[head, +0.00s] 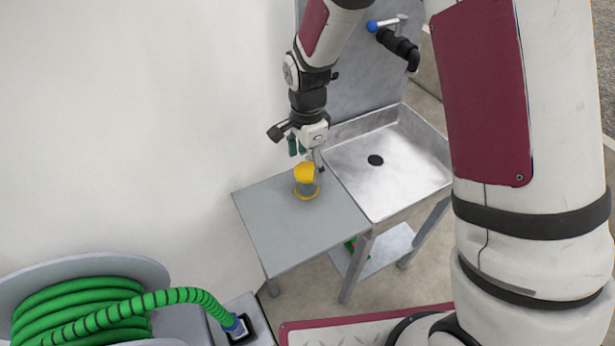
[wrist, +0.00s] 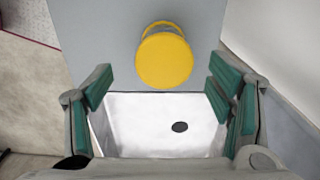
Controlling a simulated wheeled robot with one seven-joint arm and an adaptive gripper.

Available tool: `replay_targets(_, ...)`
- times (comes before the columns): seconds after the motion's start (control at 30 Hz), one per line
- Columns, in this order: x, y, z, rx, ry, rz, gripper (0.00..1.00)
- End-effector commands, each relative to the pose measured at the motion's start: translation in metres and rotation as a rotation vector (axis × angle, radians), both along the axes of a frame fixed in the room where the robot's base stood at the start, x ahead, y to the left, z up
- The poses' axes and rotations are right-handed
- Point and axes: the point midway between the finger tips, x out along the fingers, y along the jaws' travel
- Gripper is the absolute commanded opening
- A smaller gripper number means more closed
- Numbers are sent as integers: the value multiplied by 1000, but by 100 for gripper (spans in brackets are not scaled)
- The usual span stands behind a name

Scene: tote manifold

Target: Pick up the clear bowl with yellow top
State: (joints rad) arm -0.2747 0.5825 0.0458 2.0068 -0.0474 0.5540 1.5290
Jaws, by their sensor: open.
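The clear bowl with the yellow top (head: 305,175) stands on the grey side surface beside the sink, near that surface's back right part. Its round yellow top (wrist: 164,61) fills the upper middle of the wrist view, and its clear body is mostly hidden there. My gripper (head: 306,154) is above and just behind the bowl in the head view. In the wrist view, my gripper (wrist: 168,92) is open, with green-padded fingers spread wide left and right. The bowl lies between and beyond the fingers, and none of them appears to touch it.
The grey side surface (head: 272,230) is otherwise clear. A steel sink basin (head: 400,150) with a dark drain adjoins it on the right. A black faucet (head: 398,45) with a blue end is behind. A green hose reel (head: 85,305) stands at lower left. A pale wall borders the left.

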Motion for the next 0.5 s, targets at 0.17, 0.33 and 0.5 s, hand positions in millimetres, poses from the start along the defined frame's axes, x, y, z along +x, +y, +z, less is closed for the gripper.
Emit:
replay_targets(0.17,0,0,-22,-1,2,1,75)
replay_targets(0.33,1,0,-31,0,1,1,75)
replay_targets(0.5,4,0,-52,-1,3,-1,75)
